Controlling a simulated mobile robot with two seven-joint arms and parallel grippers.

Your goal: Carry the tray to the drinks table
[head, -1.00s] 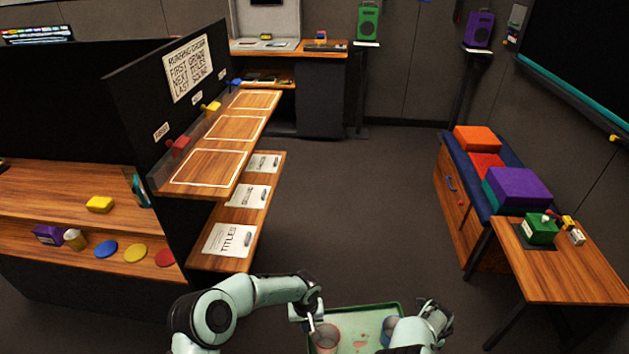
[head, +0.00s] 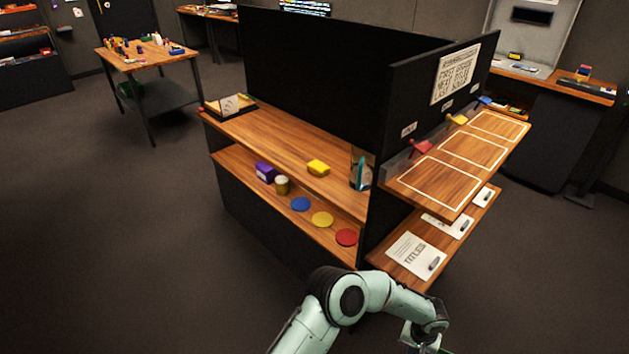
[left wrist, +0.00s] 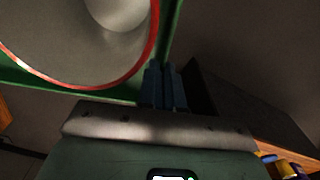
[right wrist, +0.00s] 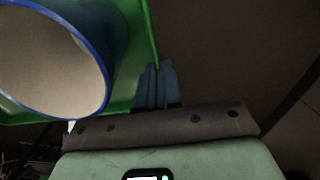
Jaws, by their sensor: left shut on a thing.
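The green tray (left wrist: 172,32) shows in the left wrist view as a rim running down to my left gripper (left wrist: 164,72). The gripper's dark fingers are shut on that rim. A red-rimmed cup (left wrist: 118,14) stands in the tray beside it. In the right wrist view the tray's green edge (right wrist: 149,35) runs to my right gripper (right wrist: 156,72), whose fingers are close together on it. A blue-rimmed cup (right wrist: 45,60) stands there in the tray. In the head view only my left arm and wrist show at the bottom; the tray is almost wholly out of frame. I cannot tell which table is the drinks table.
A wooden shelf unit (head: 290,150) with a black divider stands ahead, its outlined shelf (head: 430,185) jutting out at right. A small table (head: 150,62) with several small objects stands far left. The dark floor (head: 100,240) at left is clear.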

